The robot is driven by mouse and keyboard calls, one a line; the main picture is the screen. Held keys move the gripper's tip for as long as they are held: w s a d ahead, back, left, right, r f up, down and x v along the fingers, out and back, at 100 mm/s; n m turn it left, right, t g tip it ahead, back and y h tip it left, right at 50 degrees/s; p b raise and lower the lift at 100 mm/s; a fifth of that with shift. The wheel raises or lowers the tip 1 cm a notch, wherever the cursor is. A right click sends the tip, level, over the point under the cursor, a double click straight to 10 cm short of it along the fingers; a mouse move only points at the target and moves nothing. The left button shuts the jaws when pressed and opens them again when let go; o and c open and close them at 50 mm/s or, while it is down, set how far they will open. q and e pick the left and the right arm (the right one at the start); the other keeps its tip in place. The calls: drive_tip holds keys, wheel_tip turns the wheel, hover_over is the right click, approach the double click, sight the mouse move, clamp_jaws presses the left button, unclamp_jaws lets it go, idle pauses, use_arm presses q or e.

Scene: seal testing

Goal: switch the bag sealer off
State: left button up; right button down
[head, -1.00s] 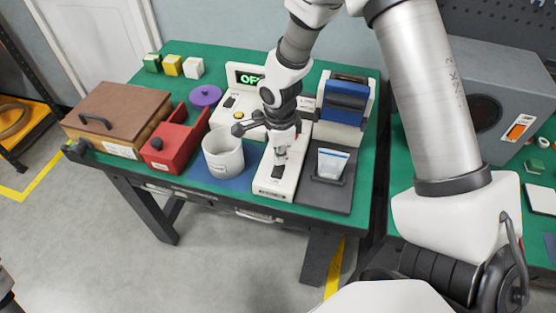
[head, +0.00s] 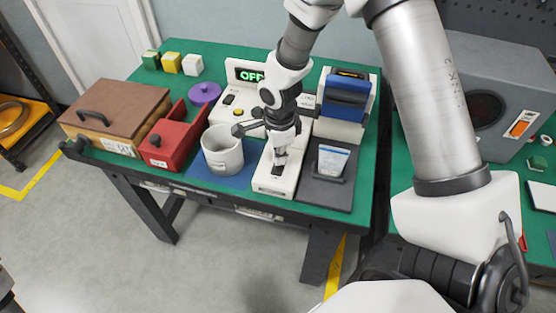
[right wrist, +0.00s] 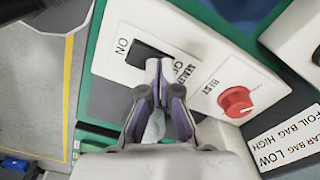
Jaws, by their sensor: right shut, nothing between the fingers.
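The bag sealer's white control panel (right wrist: 165,50) fills much of the right wrist view. It carries a black rocker switch (right wrist: 139,56) between the printed words ON and OFF, and a red heat knob (right wrist: 236,102). In the head view this panel (head: 266,184) is a narrow white strip at the table's front. My right gripper (head: 280,165) points down over it, shut and empty. In the right wrist view its closed fingertips (right wrist: 156,68) are beside the switch's OFF end. I cannot tell whether they touch it.
A blue-topped press (head: 345,98) stands behind a grey plate (head: 335,194) with a pouch (head: 332,160). Left are a white mug (head: 222,152), red bin (head: 166,152) and brown-lidded box (head: 115,108). A display (head: 247,74) behind reads OFF in green.

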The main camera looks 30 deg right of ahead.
wheel_tip(320, 180, up, 7)
drive_tip(key=p, duration=0.5)
drive_tip(key=shift+f, duration=0.1)
idle(0.6)
